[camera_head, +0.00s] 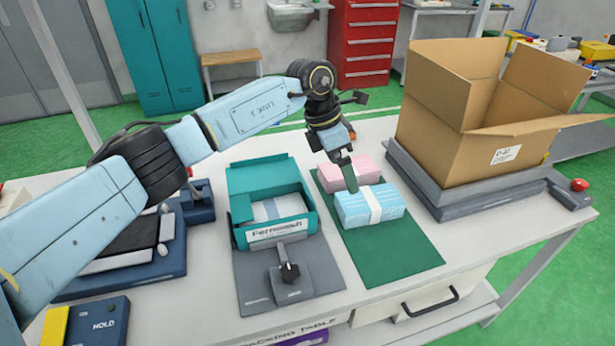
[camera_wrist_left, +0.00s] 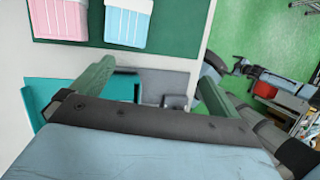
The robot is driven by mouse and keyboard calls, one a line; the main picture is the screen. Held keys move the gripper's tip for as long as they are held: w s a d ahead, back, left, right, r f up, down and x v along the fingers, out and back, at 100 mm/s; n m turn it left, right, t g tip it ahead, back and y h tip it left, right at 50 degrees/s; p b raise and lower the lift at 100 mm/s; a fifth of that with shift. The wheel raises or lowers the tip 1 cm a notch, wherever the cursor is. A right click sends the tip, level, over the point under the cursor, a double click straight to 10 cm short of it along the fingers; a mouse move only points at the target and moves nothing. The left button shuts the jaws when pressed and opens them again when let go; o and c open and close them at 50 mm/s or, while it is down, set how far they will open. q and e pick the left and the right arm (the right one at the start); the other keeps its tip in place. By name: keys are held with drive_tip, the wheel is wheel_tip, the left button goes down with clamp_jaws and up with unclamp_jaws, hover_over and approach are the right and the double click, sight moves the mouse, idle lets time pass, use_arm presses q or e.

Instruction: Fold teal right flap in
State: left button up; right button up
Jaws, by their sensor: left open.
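The teal box (camera_head: 312,222) stands on a grey mat, with its back lid (camera_head: 262,174) raised and a white "Fernwash" label on its front. A pale bundle with a white band (camera_head: 270,208) lies inside it. A small teal flap (camera_head: 241,209) shows at its left end. I cannot clearly make out the right flap. My left gripper (camera_head: 347,176) is to the right of the box, above the mask bundles, with green fingers. In the left wrist view the gripper (camera_wrist_left: 159,62) is open and nothing shows held between its fingers. Part of the teal box (camera_wrist_left: 42,92) shows below left there.
A pink bundle (camera_head: 335,174) and a blue bundle (camera_head: 358,207) lie on a green mat (camera_head: 395,250). A grey clamp with a black knob (camera_head: 289,272) stands before the box. A large open carton (camera_head: 445,140) stands on a grey platform at right. A dark device is at left.

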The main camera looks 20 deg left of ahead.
sight(304, 183)
use_arm(q)
drive_tip(key=w+a+r+y, duration=0.2)
drive_tip(key=a+r+y, duration=0.15)
drive_tip(key=a, duration=0.55)
drive_tip(key=shift+n+y, duration=0.25)
drive_tip(key=shift+n, duration=0.05)
wheel_tip(304, 183, down, 13)
drive_tip(key=shift+w+d+f, duration=0.1)
drive_tip(key=shift+w, duration=0.05)
drive_tip(key=c, duration=0.9)
